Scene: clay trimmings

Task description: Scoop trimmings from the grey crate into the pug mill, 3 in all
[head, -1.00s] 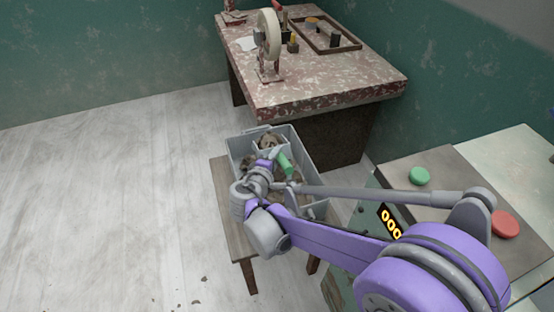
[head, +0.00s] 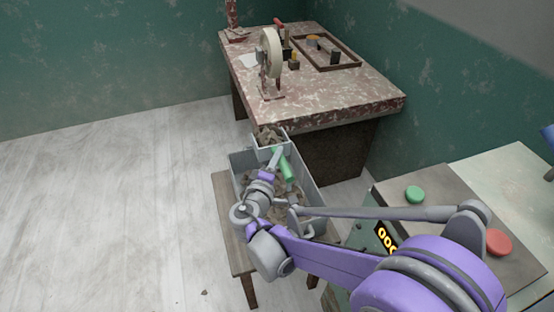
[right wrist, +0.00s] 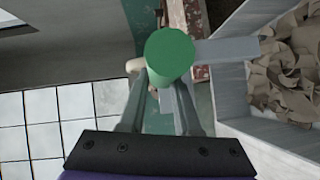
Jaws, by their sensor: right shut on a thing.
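The grey crate (head: 308,181) stands on a wooden stool and holds brown trimmings. My right gripper (head: 276,159) is shut on the green handle (head: 286,166) of a grey scoop (head: 262,147). The scoop holds trimmings and is at the crate's far end, seemingly above its rim. In the right wrist view the handle's green end (right wrist: 170,55) sits between the fingers, and a grey bar joins it to the scoop (right wrist: 238,80) full of trimmings. The pug mill (head: 390,190), with green and red buttons and a partly hidden display, is at the right. My left gripper is out of view.
A mottled red-brown bench (head: 350,95) stands behind the crate, with a wheel (head: 271,55) and a tray of tools (head: 350,63) on it. The wooden stool (head: 228,225) is under the crate. The floor at the left is open, with a few crumbs.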

